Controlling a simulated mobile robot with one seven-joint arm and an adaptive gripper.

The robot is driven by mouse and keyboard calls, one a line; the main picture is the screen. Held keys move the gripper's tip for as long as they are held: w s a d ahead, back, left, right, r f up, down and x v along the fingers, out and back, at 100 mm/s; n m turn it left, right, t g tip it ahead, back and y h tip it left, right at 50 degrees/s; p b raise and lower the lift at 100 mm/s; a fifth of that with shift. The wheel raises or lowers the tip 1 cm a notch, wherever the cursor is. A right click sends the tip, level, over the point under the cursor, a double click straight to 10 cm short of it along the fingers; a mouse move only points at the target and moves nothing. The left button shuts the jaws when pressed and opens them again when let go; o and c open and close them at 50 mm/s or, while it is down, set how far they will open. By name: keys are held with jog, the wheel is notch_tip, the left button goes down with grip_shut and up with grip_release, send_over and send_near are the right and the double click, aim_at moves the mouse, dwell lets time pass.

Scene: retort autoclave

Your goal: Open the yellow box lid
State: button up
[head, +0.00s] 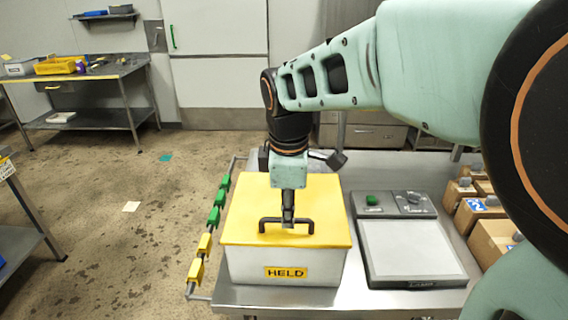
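The box has a white body (330,269) with a yellow lid (325,198) lying flat and closed on it. A yellow "HELD" label (286,272) is on its front. A dark bar handle (266,222) stands on the lid near the front edge. My gripper (288,223) points straight down at the middle of the handle. Its fingertips overlap the bar in the picture; whether they touch or grip it cannot be told. The gripper is seen edge-on and partly hides the handle's middle and the lid behind.
The box stands on a steel table (275,297). A grey device with a flat plate (412,250) is close on its right, with cardboard boxes (492,240) beyond. A rail with green and yellow tags (204,245) runs along the left edge. Open floor lies left.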

jog(key=shift+w+f+b, duration=0.2)
jog(key=shift+f+b, duration=0.15)
jog(key=shift+f, duration=0.5)
jog(key=shift+c, duration=0.4)
grip_shut()
